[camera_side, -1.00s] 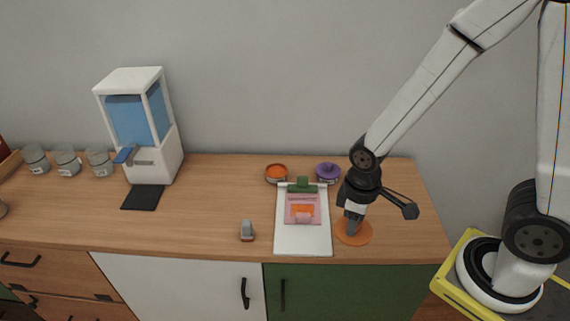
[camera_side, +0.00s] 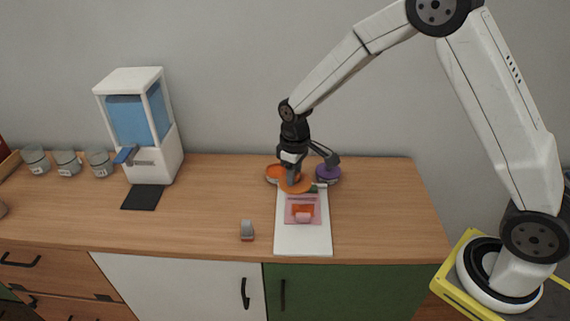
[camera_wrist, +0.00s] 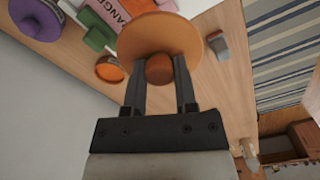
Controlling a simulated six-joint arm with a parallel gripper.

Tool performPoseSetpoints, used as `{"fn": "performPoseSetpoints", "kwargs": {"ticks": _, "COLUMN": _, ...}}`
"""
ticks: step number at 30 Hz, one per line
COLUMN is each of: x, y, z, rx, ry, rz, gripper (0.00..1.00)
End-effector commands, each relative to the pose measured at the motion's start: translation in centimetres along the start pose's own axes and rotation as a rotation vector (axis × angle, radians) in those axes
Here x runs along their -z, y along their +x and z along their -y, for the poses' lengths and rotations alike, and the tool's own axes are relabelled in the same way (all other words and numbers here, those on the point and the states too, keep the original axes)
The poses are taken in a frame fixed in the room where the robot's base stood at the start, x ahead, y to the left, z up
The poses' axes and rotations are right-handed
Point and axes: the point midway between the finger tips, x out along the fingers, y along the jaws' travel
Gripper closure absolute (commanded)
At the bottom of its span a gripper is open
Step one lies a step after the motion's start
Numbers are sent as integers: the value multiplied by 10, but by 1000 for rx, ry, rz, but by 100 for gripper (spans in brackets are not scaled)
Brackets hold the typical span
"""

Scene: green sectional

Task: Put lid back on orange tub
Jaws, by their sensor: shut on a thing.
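The orange lid (camera_side: 306,188) is a flat disc with a round knob. My gripper (camera_side: 291,181) is shut on the lid's knob and holds it up near the back of the counter. In the wrist view the lid (camera_wrist: 165,32) spreads beyond my fingertips (camera_wrist: 159,72), with the knob between them. The orange tub (camera_side: 272,173) is open and stands at the back of the counter, just left of the lid and partly hidden by it and my gripper. In the wrist view the tub (camera_wrist: 110,70) shows orange contents, left of my fingers.
A purple-lidded tub (camera_side: 328,174) stands close on the right. A white board (camera_side: 302,238) with a pink piece (camera_side: 290,212) and a green clip lies in front. A small grey-and-red object (camera_side: 247,230) is front left. A blue-filled dispenser (camera_side: 140,125) and glass jars (camera_side: 68,161) stand further left.

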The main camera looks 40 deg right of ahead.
Motion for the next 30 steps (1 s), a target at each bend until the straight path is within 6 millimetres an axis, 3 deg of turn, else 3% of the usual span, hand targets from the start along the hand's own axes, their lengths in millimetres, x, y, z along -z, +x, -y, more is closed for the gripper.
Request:
{"fn": "performPoseSetpoints", "kwargs": {"ticks": 15, "x": 72, "y": 12, "z": -56, "rx": 0, "ry": 31, "rz": 0, "gripper": 100}}
{"fn": "performPoseSetpoints", "kwargs": {"ticks": 30, "x": 116, "y": 27, "z": -110, "rx": 0, "ry": 58, "rz": 0, "gripper": 100}}
